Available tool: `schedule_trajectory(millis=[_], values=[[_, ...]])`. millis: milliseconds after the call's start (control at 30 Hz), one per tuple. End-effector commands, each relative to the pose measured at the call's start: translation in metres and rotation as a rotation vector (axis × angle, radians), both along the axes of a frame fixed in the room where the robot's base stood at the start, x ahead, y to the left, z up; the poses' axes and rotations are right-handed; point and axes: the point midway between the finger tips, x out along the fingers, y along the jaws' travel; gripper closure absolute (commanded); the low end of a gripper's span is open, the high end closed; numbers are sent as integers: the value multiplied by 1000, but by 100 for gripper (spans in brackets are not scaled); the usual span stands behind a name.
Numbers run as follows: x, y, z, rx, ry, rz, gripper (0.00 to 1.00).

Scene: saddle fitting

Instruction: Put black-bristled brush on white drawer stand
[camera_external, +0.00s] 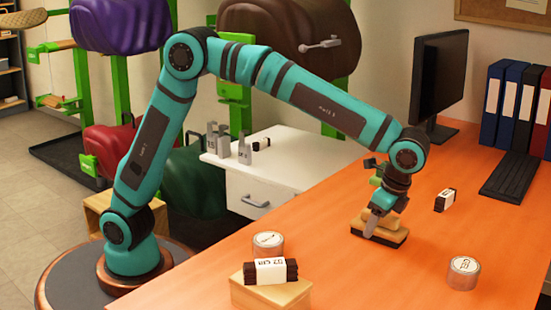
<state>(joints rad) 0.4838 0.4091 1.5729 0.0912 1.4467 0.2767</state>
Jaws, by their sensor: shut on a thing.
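The black-bristled brush (392,238) has a tan wooden body above a dark underside. It is at the orange desk top, right of centre, and I cannot tell whether it touches the surface. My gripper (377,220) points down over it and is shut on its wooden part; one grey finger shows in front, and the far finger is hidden. The white drawer stand (252,187) is behind the desk, to the left of my gripper, with a grey handle on its drawer front.
The stand holds grey metal pieces (243,143) and a dark labelled bundle (261,144); its right top looks bare. Tins (268,245) (463,272), a wooden block (270,294) bearing a labelled bundle (270,271), another bundle (445,200), a monitor (438,85) and a keyboard (512,177) occupy the desk.

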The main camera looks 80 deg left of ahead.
Motion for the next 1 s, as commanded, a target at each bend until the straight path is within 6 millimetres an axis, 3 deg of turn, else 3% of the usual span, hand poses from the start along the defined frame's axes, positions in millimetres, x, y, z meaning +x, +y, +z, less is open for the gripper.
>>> schedule_trajectory(millis=[167, 200, 300, 667, 767, 1000], values=[[0, 0, -2, 0, 0, 0, 72], [0, 0, -3, 0, 0, 0, 42], [0, 0, -2, 0, 0, 0, 24], [0, 0, 2, 0, 0, 0, 24], [2, -2, 10, 0, 0, 0, 24], [12, -12, 52, -1, -3, 0, 24]])
